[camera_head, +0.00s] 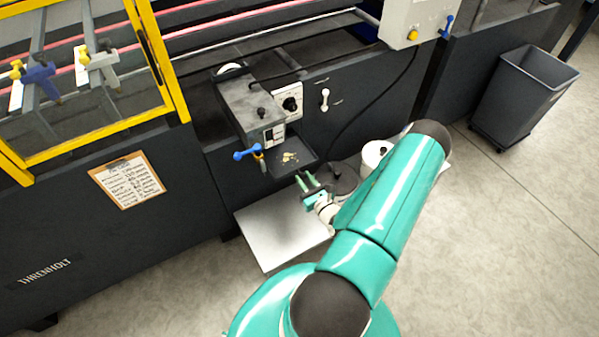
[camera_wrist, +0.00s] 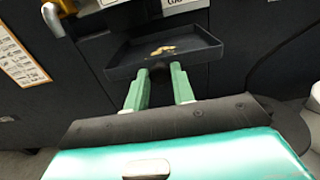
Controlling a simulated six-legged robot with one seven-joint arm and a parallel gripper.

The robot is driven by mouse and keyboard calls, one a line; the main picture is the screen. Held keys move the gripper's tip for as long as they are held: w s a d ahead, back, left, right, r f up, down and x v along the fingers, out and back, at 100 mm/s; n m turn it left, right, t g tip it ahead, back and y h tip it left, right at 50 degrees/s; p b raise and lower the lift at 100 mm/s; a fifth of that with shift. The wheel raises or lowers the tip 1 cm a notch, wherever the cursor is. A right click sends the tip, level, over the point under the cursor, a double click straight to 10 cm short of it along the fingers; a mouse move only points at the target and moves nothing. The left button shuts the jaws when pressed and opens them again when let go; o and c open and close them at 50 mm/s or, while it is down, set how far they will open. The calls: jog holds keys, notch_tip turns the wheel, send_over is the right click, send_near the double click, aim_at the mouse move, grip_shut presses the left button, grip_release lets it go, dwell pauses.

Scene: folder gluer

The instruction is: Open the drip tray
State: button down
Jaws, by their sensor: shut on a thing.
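The drip tray (camera_head: 304,160) is a shallow dark tray with yellowish blobs on its floor, below the grey glue unit (camera_head: 252,108). It sticks out toward me from the machine's dark front, and it also shows level in the wrist view (camera_wrist: 196,46). My gripper (camera_head: 305,183) has reached the tray's near side. In the wrist view its two green fingers (camera_wrist: 160,74) close on a small dark grip at the middle of the tray's front edge. The fingers hide most of that grip.
A blue-handled valve (camera_head: 247,154) is just left of the tray. A dark round lid (camera_head: 338,178) and a white container (camera_head: 375,155) are to the right, near my arm. A pale plate (camera_head: 275,235) lies below. A grey bin (camera_head: 525,95) stands far right.

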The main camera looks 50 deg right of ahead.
jog(key=v, duration=1)
jog(key=c, duration=1.2)
grip_release()
jog(key=shift+w, duration=0.1)
jog(key=v, duration=1.4)
jog(key=shift+w+a, duration=0.1)
